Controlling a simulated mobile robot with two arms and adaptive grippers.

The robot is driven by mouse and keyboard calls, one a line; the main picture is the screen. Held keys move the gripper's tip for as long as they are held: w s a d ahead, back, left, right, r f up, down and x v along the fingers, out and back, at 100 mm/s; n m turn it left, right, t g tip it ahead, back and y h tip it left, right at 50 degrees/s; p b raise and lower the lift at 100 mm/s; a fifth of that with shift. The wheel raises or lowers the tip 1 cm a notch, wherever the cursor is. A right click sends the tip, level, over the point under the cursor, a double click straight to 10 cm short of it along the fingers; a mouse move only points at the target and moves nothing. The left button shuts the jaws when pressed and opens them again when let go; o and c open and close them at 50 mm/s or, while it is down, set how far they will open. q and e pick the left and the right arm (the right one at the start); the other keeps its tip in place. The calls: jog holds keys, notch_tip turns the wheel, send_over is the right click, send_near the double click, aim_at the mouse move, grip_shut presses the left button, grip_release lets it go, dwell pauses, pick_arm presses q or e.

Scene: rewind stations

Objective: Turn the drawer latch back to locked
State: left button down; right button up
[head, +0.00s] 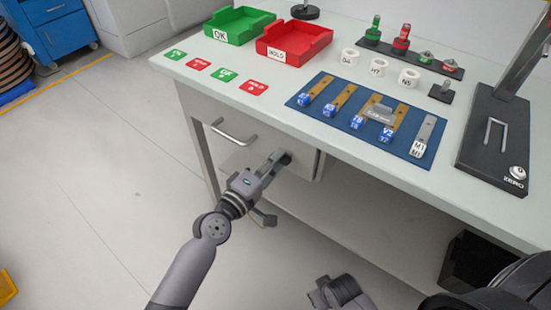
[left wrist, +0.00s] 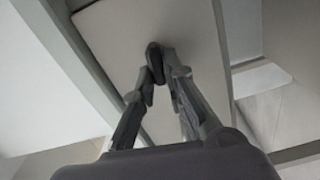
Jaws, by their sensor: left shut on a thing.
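The drawer (head: 205,113) is under the bench top, with a silver bar handle (head: 234,138) on its pale front. It looks closed. The latch (head: 286,158) is a small dark knob near the right end of the drawer front. My left gripper (head: 277,160) is shut on it. In the left wrist view the dark latch (left wrist: 154,55) shows between the fingertips of my left gripper (left wrist: 159,75), against the pale panel. The fingers hide part of the latch, and its turn angle cannot be told. My right gripper (head: 335,292) is low at the bottom edge, away from the drawer; its fingers are unclear.
On the bench top (head: 225,87) are a green OK tray (head: 240,25), a red HOLD tray (head: 294,40), a blue board (head: 305,100) with labelled pieces, white rings (head: 409,78) and a black ZERO stand (head: 490,150). A black bin (head: 478,265) is under the bench.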

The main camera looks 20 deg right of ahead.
pick_arm(q)
jog(key=shift+n, duration=0.8)
jog(key=c, duration=1.6)
grip_release()
jog(key=shift+f, duration=0.1)
jog(key=shift+c, duration=0.2)
jog(key=v, duration=1.2)
